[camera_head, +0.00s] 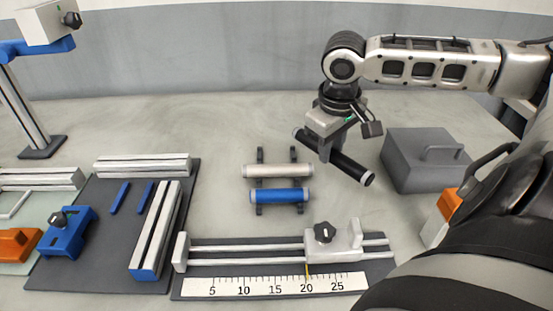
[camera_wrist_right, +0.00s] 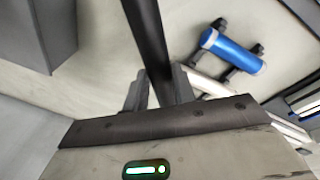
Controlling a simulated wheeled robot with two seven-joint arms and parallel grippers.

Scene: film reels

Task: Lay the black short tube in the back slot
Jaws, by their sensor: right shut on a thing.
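My right gripper (camera_head: 329,144) is shut on a black tube (camera_head: 348,166) with grey end caps. It holds the tube tilted above the table, to the right of a rack (camera_head: 260,181) with two dark rails. The tube also shows between the fingers in the right wrist view (camera_wrist_right: 150,45). A white tube (camera_head: 278,170) and a blue tube (camera_head: 280,196) lie across the rack, the white one behind the blue one. The rack's back end, behind the white tube, is bare. The blue tube (camera_wrist_right: 234,52) also shows in the right wrist view. My left gripper is not in view.
A grey box with a handle (camera_head: 425,165) stands to the right of the held tube. A measuring rail with a slider (camera_head: 335,243) and ruler lies in front. Metal profiles and blue parts lie on a dark mat (camera_head: 95,230) at left.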

